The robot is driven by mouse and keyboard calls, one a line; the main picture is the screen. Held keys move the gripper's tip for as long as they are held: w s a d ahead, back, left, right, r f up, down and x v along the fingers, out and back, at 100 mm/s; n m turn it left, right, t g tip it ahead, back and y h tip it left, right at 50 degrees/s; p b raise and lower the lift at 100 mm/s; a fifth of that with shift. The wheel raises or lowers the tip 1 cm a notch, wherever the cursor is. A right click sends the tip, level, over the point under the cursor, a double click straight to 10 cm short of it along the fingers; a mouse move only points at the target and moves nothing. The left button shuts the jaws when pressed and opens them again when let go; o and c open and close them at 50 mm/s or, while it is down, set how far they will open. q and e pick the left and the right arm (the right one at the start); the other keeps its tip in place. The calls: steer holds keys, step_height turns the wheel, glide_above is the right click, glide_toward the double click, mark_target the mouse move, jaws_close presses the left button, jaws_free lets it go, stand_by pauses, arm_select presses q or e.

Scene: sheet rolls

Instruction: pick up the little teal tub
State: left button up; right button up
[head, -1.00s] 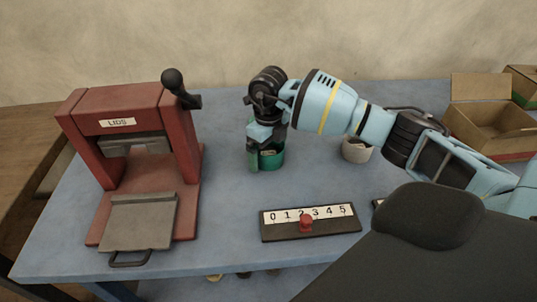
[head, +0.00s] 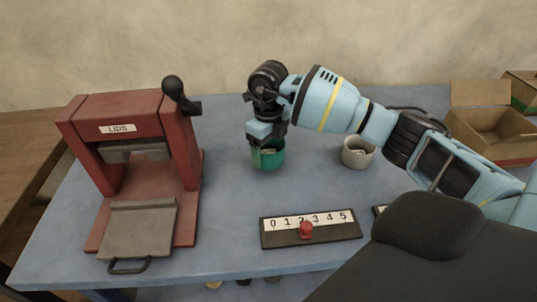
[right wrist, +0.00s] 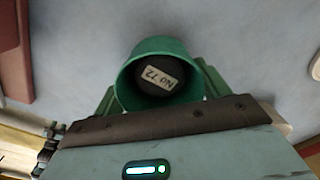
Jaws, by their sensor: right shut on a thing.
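The teal tub (head: 271,158) is a small round green-teal cup near the middle of the blue table. My right gripper (head: 266,150) is over it from above and shut on its wall. In the right wrist view the tub (right wrist: 137,60) is seen into its mouth, between the green fingers. A dark round thing with a pale label (right wrist: 161,78) reading "NO 72" lies inside it. The tub looks upright and at table level; whether its base touches the table I cannot tell. My left gripper is out of view.
A red press (head: 118,100) marked "LIDS" stands at the left. A whitish tub (head: 357,153) is right of the teal one, below my arm. A numbered slide board (head: 310,229) with a red knob lies in front. An open cardboard box (head: 490,130) is at the far right.

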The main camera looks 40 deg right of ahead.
steer(key=shift+s+r, duration=0.1)
steer(key=shift+r, duration=0.35)
steer(key=s+a, duration=0.3)
steer(key=s, duration=0.1)
steer(key=s+a+r, duration=0.1)
steer(key=s+a, duration=0.1)
steer(key=s, duration=0.2)
steer(key=s+a, duration=0.3)
steer(key=s, duration=0.2)
steer(key=shift+s+a+r, duration=0.1)
steer(key=shift+a+r, duration=0.1)
steer(key=shift+a, duration=0.15)
steer(key=shift+r, duration=0.1)
